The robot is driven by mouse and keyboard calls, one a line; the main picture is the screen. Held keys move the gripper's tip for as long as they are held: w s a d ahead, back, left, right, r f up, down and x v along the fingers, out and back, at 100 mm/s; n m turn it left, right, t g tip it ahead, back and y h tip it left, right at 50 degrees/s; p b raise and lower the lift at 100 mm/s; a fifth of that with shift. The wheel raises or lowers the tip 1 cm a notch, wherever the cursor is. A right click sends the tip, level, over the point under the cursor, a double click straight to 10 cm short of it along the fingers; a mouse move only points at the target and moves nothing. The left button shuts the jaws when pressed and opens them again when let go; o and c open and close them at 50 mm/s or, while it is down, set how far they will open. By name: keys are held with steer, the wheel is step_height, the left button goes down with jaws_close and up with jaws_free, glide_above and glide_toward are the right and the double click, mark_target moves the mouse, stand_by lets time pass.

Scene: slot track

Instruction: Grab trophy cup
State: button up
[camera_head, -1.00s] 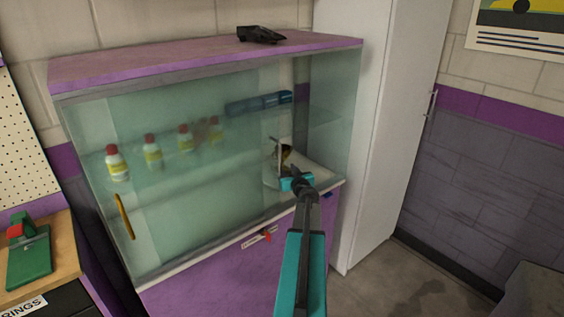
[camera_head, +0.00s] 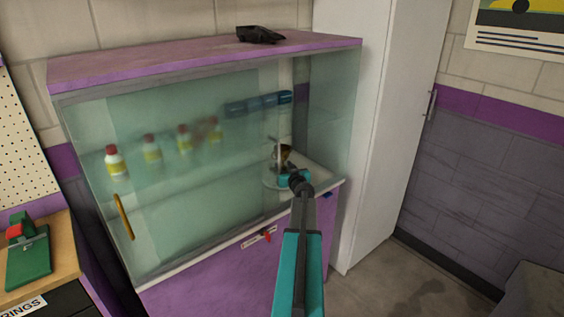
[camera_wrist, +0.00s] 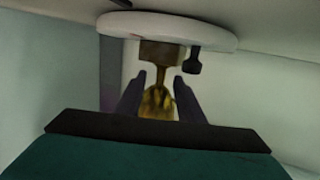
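The trophy cup (camera_head: 286,153) is dark gold and stands inside the glass cabinet at its right end, partly hidden by my arm. In the wrist view the trophy cup (camera_wrist: 157,102) appears upside down, its square base on a round white disc (camera_wrist: 168,28). My gripper (camera_wrist: 159,78) is open, with one dark finger on each side of the cup and stem. Narrow gaps show between the fingers and the cup, so I see no clear contact. In the head view the fingers are mostly hidden behind my wrist.
The glass cabinet (camera_head: 205,62) has a purple top. Several white bottles with red caps stand left on its shelf, and a blue object (camera_head: 258,104) lies at the back. A yellow handle (camera_head: 125,216) is on the left glass. A small dark post (camera_wrist: 195,62) hangs beside the cup's base.

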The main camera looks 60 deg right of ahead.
mark_target(283, 164)
steer(key=shift+x, duration=1.75)
steer(key=shift+c, duration=0.5)
jaws_close()
